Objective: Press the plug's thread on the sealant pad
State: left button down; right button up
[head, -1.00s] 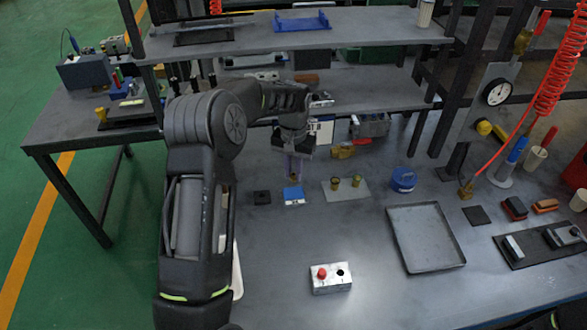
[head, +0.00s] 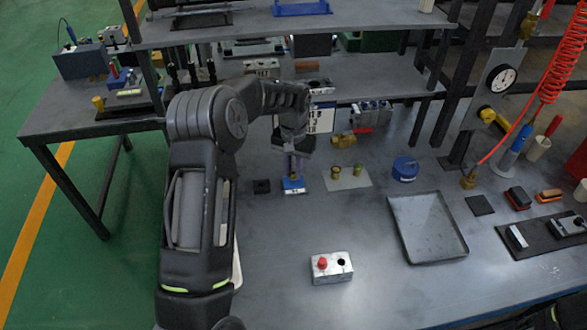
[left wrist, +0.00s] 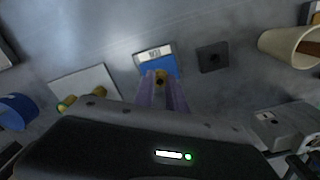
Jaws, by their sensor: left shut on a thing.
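The sealant pad (head: 294,190), blue with a white label strip, lies on the bench; it also shows in the left wrist view (left wrist: 155,55). My left gripper (head: 293,171), with purple fingers, points down right over the blue part. In the left wrist view, its fingers (left wrist: 161,90) are shut on a small brass plug (left wrist: 161,77) with a dark centre. The plug's lower end overlaps the blue pad in the picture; I cannot tell whether its thread touches it. My right gripper is not in view.
A pale plate (head: 358,184) with two brass pieces stands right of the pad. A small black block (head: 261,187) is at its left. A metal valve block (head: 331,268) with a red plug is nearer. An empty grey tray (head: 428,228) and blue tin (head: 405,169) are to the right.

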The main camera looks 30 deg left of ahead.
aim_at(293, 174)
pick_arm(q)
jog(key=shift+f+b, duration=0.5)
jog(key=shift+f, duration=0.1)
dwell(2.0)
jog(key=shift+r+p, duration=2.05)
jog(key=shift+r, duration=1.55)
jog(key=shift+s+d+f, duration=0.1)
jog(key=shift+s+f, duration=0.1)
jog(key=shift+s, duration=0.05)
jog(key=s+d+r+m+b, duration=0.1)
jog(key=s+d+r, duration=0.1)
jog(key=d, duration=0.6)
jog(key=s+d+r+m+b, duration=0.1)
jog(key=s+d+r, duration=0.1)
jog(key=d, duration=0.6)
jog(key=shift+s+r, duration=0.2)
jog(key=shift+s, duration=0.15)
